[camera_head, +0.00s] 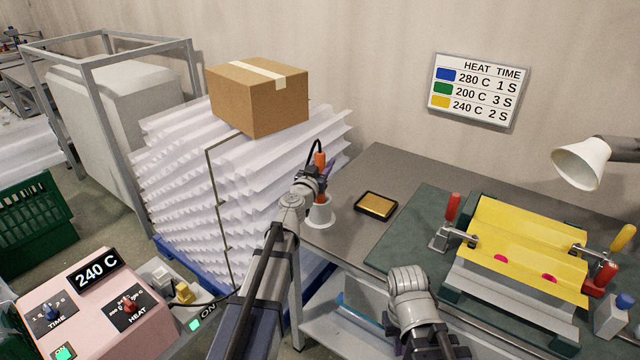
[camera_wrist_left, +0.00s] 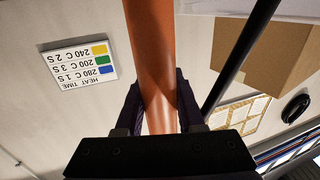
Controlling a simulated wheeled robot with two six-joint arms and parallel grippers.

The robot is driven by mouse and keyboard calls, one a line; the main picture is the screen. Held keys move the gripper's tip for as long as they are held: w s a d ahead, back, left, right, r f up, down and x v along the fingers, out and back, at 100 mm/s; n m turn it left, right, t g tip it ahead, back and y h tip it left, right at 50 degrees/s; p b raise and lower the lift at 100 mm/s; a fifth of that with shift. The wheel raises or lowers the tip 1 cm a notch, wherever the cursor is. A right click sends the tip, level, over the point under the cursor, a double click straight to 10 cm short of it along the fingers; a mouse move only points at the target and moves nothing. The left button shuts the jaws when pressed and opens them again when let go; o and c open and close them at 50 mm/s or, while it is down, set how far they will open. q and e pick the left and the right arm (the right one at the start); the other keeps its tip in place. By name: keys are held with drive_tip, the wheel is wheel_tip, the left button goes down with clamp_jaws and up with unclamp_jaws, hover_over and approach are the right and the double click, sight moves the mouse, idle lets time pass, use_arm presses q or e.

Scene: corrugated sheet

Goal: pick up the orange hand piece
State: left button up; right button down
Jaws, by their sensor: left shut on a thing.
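The orange hand piece (camera_head: 320,160) stands roughly upright near the left edge of the workbench, with a black cord at its top. My left gripper (camera_head: 314,181) is shut on it. In the left wrist view the orange hand piece (camera_wrist_left: 152,50) runs between the two dark fingers of my left gripper (camera_wrist_left: 157,105). A pale cone-shaped holder (camera_head: 319,213) is directly below; I cannot tell whether the hand piece's lower end is still inside it. My right arm shows at the lower middle, but its gripper fingers do not show.
A black-rimmed pad (camera_head: 376,205) lies right of the holder. A clamped yellow sheet (camera_head: 525,238) is on the green mat (camera_head: 408,245). Stacked white sheets (camera_head: 190,165) with a cardboard box (camera_head: 258,98) stand left. A pink control box (camera_head: 85,310) reads 240 C.

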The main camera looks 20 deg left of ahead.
use_arm(q)
clamp_jaws()
drive_tip(key=shift+r, duration=0.1)
wheel_tip(320, 180, up, 10)
drive_tip(key=p, duration=1)
drive_tip(key=shift+r+p, duration=0.45)
drive_tip(key=shift+p, duration=0.05)
